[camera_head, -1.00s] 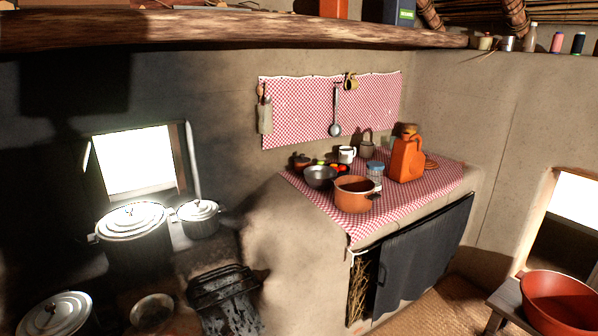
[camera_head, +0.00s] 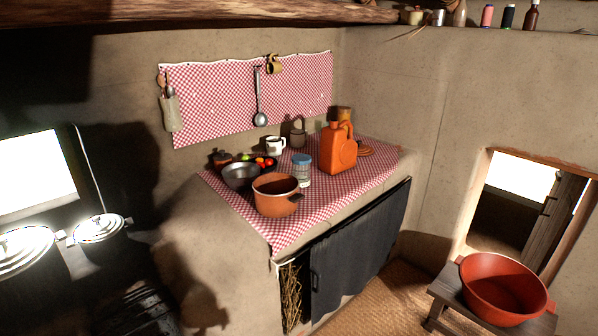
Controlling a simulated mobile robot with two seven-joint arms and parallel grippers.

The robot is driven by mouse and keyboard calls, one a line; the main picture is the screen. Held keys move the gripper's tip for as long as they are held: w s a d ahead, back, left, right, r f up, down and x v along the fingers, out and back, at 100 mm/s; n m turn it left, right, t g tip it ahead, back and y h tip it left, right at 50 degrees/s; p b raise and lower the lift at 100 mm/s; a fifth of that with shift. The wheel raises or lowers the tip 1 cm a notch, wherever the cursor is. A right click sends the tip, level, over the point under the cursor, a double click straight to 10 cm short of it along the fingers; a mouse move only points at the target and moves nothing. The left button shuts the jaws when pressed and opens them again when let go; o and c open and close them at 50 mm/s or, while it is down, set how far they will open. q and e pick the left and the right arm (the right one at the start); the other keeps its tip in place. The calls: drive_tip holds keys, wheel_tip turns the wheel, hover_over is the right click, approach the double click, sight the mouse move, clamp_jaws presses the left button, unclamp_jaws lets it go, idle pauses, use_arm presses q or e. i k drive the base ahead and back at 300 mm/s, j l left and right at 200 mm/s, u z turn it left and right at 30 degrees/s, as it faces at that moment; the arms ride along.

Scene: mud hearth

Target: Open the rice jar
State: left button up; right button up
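A clear jar with a blue lid (camera_head: 302,170), likely the rice jar, stands upright on the red-checked cloth of the counter (camera_head: 325,198). Its lid is on. It stands just behind and right of an orange-brown pot (camera_head: 275,195) and left of an orange jerrycan (camera_head: 338,148). Its contents are too small to make out. Neither of my grippers shows in the head view.
A dark bowl (camera_head: 241,176), a white mug (camera_head: 276,145) and small vegetables (camera_head: 264,162) share the counter. A dark curtain (camera_head: 360,248) hangs below it. Lidded pots (camera_head: 99,228) stand at left. A red basin (camera_head: 504,287) sits on a stool at right.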

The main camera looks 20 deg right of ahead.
sight(301, 173)
drive_tip(key=i+l+u, duration=0.1)
drive_tip(key=l, duration=0.3)
drive_tip(key=i+l, duration=0.3)
drive_tip(key=l, duration=0.15)
drive_tip(key=i+l+u, duration=0.15)
drive_tip(key=l, duration=0.25)
drive_tip(key=i+l+u, duration=0.1)
drive_tip(key=l, duration=0.35)
drive_tip(key=i+l+u, duration=0.1)
drive_tip(key=i+l, duration=0.15)
drive_tip(key=l, duration=0.25)
drive_tip(key=i+l, duration=0.15)
drive_tip(key=l, duration=0.3)
drive_tip(key=i+l+u, duration=0.15)
drive_tip(key=l, duration=0.35)
drive_tip(key=i+l+u, duration=0.1)
drive_tip(key=l, duration=0.35)
